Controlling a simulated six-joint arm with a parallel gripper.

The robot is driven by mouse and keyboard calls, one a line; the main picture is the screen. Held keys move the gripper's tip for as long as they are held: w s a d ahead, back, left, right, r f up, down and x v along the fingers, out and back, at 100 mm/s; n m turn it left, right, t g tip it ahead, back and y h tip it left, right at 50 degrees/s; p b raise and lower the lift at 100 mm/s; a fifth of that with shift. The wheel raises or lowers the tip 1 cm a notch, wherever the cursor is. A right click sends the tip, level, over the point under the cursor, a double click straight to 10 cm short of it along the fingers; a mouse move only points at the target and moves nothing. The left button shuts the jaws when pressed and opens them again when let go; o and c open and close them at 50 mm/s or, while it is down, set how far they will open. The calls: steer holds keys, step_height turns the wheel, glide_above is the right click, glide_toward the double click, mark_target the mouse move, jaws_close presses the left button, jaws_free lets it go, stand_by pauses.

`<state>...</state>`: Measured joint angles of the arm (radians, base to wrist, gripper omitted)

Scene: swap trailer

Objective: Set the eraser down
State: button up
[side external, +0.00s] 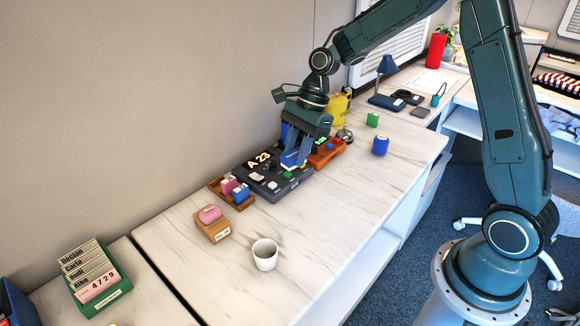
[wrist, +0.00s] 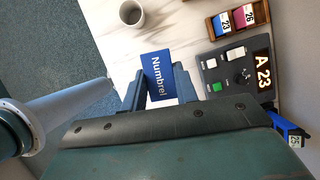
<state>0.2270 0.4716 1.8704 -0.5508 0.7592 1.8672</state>
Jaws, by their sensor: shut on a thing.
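My gripper (side external: 294,163) is shut on a blue block lettered "Numbrel" (wrist: 159,76), which I take to be the eraser. In the wrist view the block sits between both fingers (wrist: 160,88), with bare marble counter beyond it. In the side view the eraser (side external: 291,158) shows blue and white at the fingertips, in front of the dark panel's far end. Whether it touches anything below is not clear. The dark panel (wrist: 210,74) has a lit "A 23" display, a knob and a green button. It also shows in the side view (side external: 262,186).
A wooden tray (side external: 222,195) with pink and blue tags sits left of the panel. A box (side external: 217,231) with a pink item and a white cup (side external: 265,255) stand nearer. The counter's front middle (side external: 335,205) is clear.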

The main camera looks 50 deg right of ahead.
steer(key=n, duration=0.1)
glide_above(347, 206)
steer(key=d, duration=0.1)
steer(key=shift+g, duration=0.3)
steer(key=shift+d+f, duration=0.2)
steer(key=shift+f, duration=9.65)
steer(key=shift+f, duration=0.1)
steer(key=o, duration=1)
steer(key=shift+c, duration=0.2)
steer(key=v, duration=1.2)
